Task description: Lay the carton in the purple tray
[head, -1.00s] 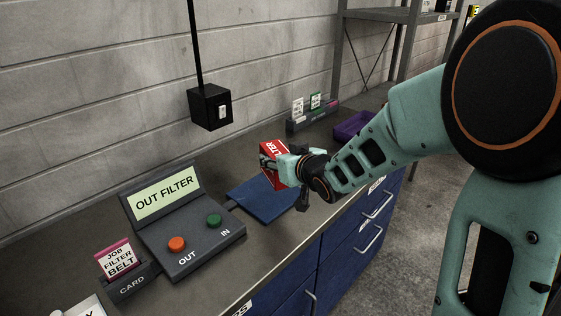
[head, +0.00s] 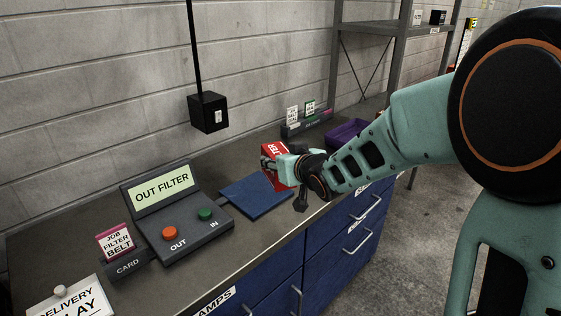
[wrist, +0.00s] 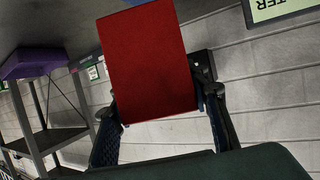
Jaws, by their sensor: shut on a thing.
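The red carton (head: 272,152) is in my gripper (head: 268,166), above the far right part of the blue mat in the head view. In the wrist view the carton (wrist: 148,62) shows a plain red face between the two fingers of my gripper (wrist: 160,112), which are shut on it. The purple tray (head: 347,132) stands on the counter, behind and to the right of my gripper, partly hidden by my arm. It also shows in the wrist view (wrist: 35,62) at the upper left, apart from the carton. The inside of the tray is mostly hidden.
A blue mat (head: 256,196) lies on the counter. A control box (head: 178,222) reading "OUT FILTER" stands left of it, with a card holder (head: 122,262) beside it. A low rack of cards (head: 306,124) stands by the wall near the tray. A grey shelf (head: 385,28) rises behind.

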